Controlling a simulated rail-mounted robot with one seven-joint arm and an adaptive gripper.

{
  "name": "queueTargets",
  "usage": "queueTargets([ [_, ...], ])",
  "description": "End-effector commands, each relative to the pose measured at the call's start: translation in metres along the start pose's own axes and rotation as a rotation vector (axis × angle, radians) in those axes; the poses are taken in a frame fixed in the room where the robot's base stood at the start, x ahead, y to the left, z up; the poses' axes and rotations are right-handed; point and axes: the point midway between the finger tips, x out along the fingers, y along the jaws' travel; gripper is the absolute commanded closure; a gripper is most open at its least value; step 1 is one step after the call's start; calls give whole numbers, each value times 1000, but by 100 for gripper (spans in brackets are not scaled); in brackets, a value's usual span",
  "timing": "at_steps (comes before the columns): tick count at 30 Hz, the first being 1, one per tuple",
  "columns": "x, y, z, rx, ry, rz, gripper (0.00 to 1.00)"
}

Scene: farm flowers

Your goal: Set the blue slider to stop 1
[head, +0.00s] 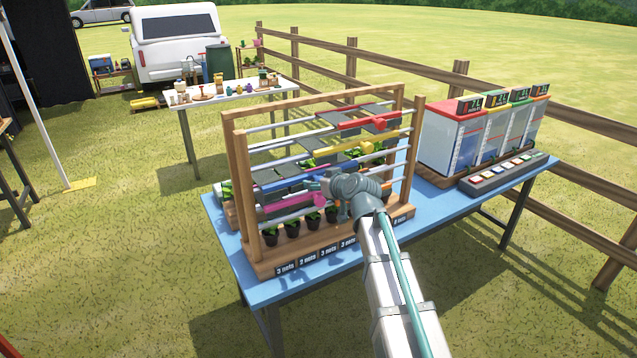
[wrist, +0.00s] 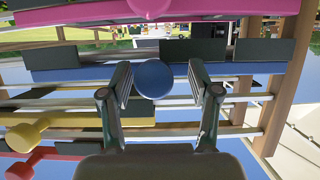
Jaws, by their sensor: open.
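The blue slider (head: 288,183) is a bar with dark net panels on a rail of the wooden frame (head: 240,180). In the wrist view, which looks upside down, its round blue knob (wrist: 153,79) sits between my fingers. My gripper (wrist: 161,84) is open, with one finger on each side of the knob. I cannot tell whether either finger touches it. In the head view my gripper (head: 330,190) is in front of the frame's middle and hides part of the blue slider and its knob.
A pink slider (head: 304,202) is below the blue one; yellow (head: 345,144) and red (head: 370,123) sliders are above. Small potted plants (head: 292,228) line the frame's base on the blue table (head: 240,262). A console with coloured buttons (head: 505,172) stands to the right.

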Motion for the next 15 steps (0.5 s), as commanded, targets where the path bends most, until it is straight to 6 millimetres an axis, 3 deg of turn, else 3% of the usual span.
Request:
queueTargets([
  [8,-16,0,1,-1,1,2,38],
  [15,-60,-1,2,-1,1,2,38],
])
